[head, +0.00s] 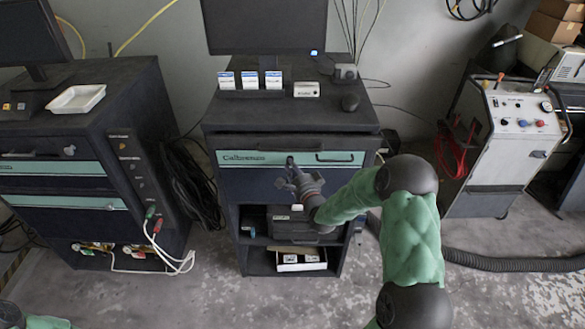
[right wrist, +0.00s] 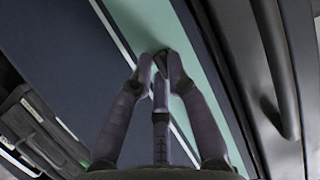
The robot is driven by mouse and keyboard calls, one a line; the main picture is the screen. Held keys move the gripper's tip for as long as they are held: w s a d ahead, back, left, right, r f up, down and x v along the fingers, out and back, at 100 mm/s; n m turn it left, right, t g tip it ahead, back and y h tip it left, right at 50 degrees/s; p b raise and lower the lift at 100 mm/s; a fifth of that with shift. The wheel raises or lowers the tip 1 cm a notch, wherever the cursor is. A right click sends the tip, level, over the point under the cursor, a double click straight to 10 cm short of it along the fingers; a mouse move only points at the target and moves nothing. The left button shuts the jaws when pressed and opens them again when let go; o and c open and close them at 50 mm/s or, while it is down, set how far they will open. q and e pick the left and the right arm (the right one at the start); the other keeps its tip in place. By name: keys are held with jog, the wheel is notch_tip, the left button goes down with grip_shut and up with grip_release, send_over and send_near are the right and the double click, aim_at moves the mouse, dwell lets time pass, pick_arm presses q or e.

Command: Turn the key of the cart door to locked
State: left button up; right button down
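The cart (head: 292,126) stands in the middle of the head view, with a dark blue front and a green strip marked with lettering. The key is a small dark piece on this green strip, mostly hidden by my fingers. My right gripper (head: 291,168) reaches it from the lower right. In the right wrist view the fingertips of my right gripper (right wrist: 162,62) close together around the small dark key at the green strip (right wrist: 155,25). The key's exact angle cannot be told. My left gripper is out of view.
A dark handle (head: 340,157) sits right of the key. A monitor (head: 265,27) and small boxes stand on the cart top. Open shelves below hold a dark case and a white tray (head: 301,264). Another cabinet (head: 60,165) stands left, a grey machine (head: 512,140) right.

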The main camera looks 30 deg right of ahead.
dwell(0.4)
jog(key=shift+w+a+r+n+g+h+p, duration=0.15)
jog(key=shift+n+g+h+p, duration=0.75)
jog(key=shift+n+p, duration=1.05)
jog(key=shift+s+d+r+n+g+h+p, duration=0.1)
jog(key=shift+r+n+g+h+p, duration=0.3)
jog(key=shift+n+g+p, duration=1.6)
jog(key=shift+w+a+r+n+g+h+p, duration=0.1)
jog(key=shift+n+g+h+p, duration=0.2)
jog(key=shift+n+h+p, duration=1.65)
jog(key=shift+n+y+b, duration=0.85)
jog(key=shift+n+y, duration=0.05)
jog(key=shift+y, duration=0.15)
jog(key=c, duration=1.2)
grip_release()
